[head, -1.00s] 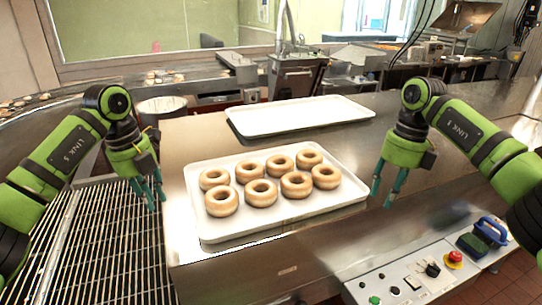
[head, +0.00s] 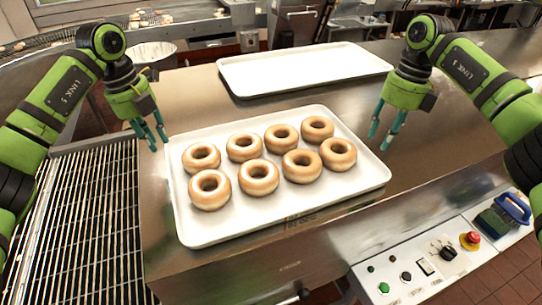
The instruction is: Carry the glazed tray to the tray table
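A white tray (head: 285,215) holding several glazed donuts (head: 259,178) in two rows lies on the steel counter (head: 165,235). My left gripper (head: 156,137) hangs just beyond the tray's left far corner, open and empty, its teal fingers pointing down. My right gripper (head: 380,132) hangs to the right of the tray near its far right corner, also open and empty, its fingers apart. Neither gripper appears to touch the tray. I cannot tell which surface is the tray table.
An empty white tray (head: 300,70) lies behind the donut tray on the counter. A wire rack conveyor (head: 85,225) runs along the left. A control panel (head: 425,265) with a red button (head: 471,239) fronts the counter at lower right. Bare steel lies right of the tray.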

